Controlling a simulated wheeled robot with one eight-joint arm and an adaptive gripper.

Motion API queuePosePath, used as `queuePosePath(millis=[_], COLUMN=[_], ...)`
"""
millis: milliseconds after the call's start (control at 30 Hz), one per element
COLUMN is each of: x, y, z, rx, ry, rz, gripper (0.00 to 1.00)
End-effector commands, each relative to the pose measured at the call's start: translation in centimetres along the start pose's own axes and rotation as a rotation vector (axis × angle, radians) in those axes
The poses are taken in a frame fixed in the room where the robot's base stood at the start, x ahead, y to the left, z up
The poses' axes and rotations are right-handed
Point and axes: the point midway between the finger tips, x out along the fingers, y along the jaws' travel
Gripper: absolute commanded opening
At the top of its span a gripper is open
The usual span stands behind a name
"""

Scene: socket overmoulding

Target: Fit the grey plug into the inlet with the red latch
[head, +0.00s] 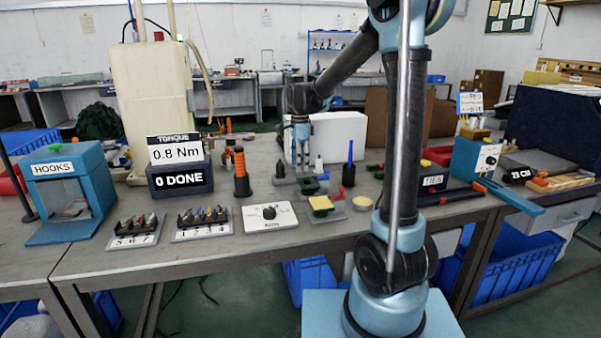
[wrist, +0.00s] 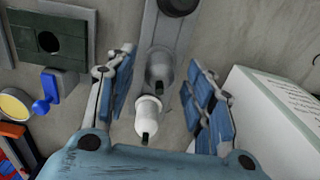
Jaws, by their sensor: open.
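My gripper (wrist: 155,95) is open, pointing down over a grey rack; it also shows in the head view (head: 300,140). In the wrist view the grey plug (wrist: 160,66) stands between the blue-padded fingers, apart from both. A white plug (wrist: 148,108) stands beside it, nearer the palm. A dark green block with a round hole (wrist: 48,42) lies left of the gripper in the wrist view. Green blocks also show in front of the rack in the head view (head: 308,187). The inlet with the red latch cannot be clearly told apart; a blue lever (wrist: 44,91) shows beside the holed block.
A black plug (head: 280,168) stands at the rack's left end. A large white box (head: 340,135) stands close behind the gripper. A dark pot with a blue-handled tool (head: 349,174) stands to the right.

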Motion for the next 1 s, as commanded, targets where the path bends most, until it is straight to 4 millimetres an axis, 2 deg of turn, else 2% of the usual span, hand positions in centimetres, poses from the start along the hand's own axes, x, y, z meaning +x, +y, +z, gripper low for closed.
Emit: queuePosePath(millis=[133,433,467,600,667,1000], x=[1.4,1.7,1.7,1.7,1.7,1.5], y=[-0.1,0.0,0.0,0.0,0.0,0.0], z=[0.0,0.0,0.0,-0.1,-0.1,-0.1], rx=[0.000,0.000,0.000,0.001,0.001,0.002], ry=[0.000,0.000,0.000,0.000,0.000,0.000], rz=[0.000,0.000,0.000,0.000,0.000,0.000], gripper=[0.48,0.48,0.44,0.12,0.01,0.00])
